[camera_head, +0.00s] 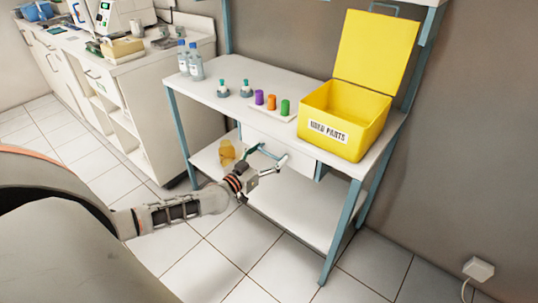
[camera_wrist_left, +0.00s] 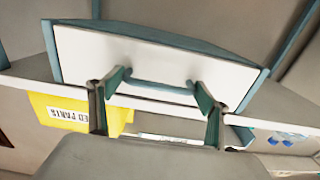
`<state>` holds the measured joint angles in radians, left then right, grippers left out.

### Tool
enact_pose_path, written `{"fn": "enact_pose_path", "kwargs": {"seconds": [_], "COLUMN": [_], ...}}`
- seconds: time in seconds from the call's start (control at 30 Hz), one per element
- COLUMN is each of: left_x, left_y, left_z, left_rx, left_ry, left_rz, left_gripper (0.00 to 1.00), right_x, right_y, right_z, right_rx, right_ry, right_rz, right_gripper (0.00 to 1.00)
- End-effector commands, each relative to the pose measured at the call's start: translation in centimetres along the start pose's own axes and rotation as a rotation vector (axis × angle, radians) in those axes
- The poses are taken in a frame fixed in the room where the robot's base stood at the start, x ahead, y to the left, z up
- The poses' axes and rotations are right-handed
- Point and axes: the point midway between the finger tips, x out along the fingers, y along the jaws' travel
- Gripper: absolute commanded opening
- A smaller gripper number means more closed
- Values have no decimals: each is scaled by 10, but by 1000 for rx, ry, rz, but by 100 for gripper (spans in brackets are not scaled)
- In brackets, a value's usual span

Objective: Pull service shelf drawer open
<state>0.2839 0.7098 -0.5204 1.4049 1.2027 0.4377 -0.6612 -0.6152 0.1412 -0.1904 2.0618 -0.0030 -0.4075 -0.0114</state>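The service shelf (camera_head: 225,100) has a white top and blue-teal legs. Its white drawer front (camera_head: 300,152) sits under the top and looks shut. My left gripper (camera_head: 268,152) is in front of the drawer with its fingers spread apart. In the left wrist view the drawer front (camera_wrist_left: 75,60) fills the upper middle, with a teal bar handle (camera_wrist_left: 160,87) across it. My left gripper (camera_wrist_left: 160,93) shows there with one finger near each end of the handle; whether they touch it I cannot tell. My right gripper is not in view.
A yellow "USED PARTS" bin (camera_head: 345,125) stands open on the shelf's right end. Bottles (camera_head: 195,68) and coloured cylinders (camera_head: 272,103) stand on the top. An orange container (camera_head: 227,153) is on the lower shelf. A white cabinet (camera_head: 150,85) is left; the floor in front is clear.

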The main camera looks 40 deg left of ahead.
Motion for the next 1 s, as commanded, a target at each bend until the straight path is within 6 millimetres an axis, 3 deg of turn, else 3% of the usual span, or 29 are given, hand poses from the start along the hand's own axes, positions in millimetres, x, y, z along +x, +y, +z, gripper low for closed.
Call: {"fn": "enact_pose_path", "kwargs": {"seconds": [0.27,0.47,0.6,1.0], "left_x": [-6,-32,-64,-167], "left_y": [2,1,2,2], "left_z": [-1,-5,-6,-2], "left_rx": [2,3,3,1], "left_ry": [-1,0,-2,-6], "left_rz": [3,3,4,4], "left_gripper": [38,38,38,38], "right_x": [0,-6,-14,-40], "right_y": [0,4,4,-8], "right_z": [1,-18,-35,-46], "right_rx": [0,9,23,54], "right_ry": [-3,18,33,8], "right_rz": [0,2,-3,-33], "right_gripper": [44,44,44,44]}}
